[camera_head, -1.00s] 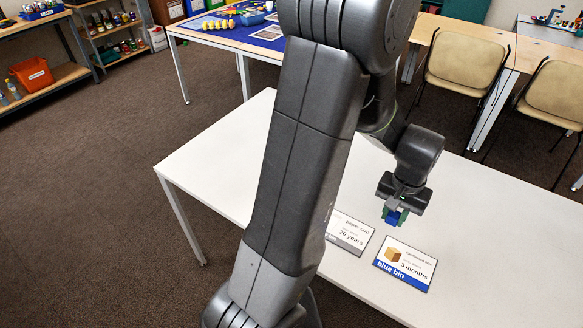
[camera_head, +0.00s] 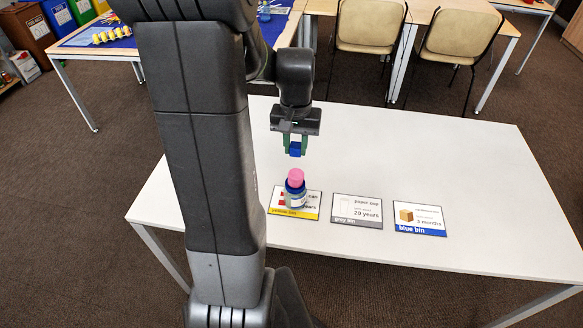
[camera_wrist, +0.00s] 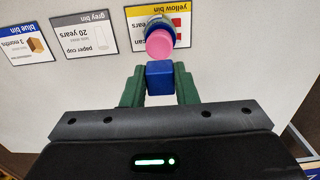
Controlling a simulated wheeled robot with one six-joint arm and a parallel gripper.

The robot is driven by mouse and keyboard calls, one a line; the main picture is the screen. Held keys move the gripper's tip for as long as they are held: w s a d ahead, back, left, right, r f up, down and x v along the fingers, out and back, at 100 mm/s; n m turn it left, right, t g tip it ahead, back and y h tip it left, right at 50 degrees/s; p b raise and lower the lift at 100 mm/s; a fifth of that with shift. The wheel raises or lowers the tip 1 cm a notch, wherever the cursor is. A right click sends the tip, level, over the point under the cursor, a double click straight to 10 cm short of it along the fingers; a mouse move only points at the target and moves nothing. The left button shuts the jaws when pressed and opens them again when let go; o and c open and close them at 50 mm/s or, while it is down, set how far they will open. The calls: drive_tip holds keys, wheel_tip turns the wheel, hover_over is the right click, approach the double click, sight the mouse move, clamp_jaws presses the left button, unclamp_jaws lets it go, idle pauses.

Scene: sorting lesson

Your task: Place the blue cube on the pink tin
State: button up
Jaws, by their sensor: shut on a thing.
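The blue cube (camera_head: 295,149) is held between the green fingers of my gripper (camera_head: 295,143), above the white table. It also shows in the wrist view (camera_wrist: 160,77), between the fingertips (camera_wrist: 160,88). The pink tin (camera_head: 296,177) is a small pink cylinder on top of a blue-lidded jar (camera_head: 296,188). In the head view the cube appears just above the pink tin with a gap between them. In the wrist view the pink tin (camera_wrist: 159,43) appears just beyond the cube; their exact distance is unclear.
The jar stands on the yellow bin card (camera_head: 310,213). The grey bin card (camera_head: 357,210) and blue bin card (camera_head: 420,218) lie to its right. The white table (camera_head: 440,160) is otherwise clear. Chairs (camera_head: 370,27) stand behind it.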

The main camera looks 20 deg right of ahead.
sight(295, 175)
wheel_tip(295, 175, down, 8)
drive_tip(key=shift+r, duration=0.2)
drive_tip(key=shift+f, duration=0.15)
drive_tip(key=o, duration=0.9)
drive_tip(key=shift+o, duration=0.2)
wheel_tip(295, 175, up, 12)
drive_tip(key=shift+r, duration=0.2)
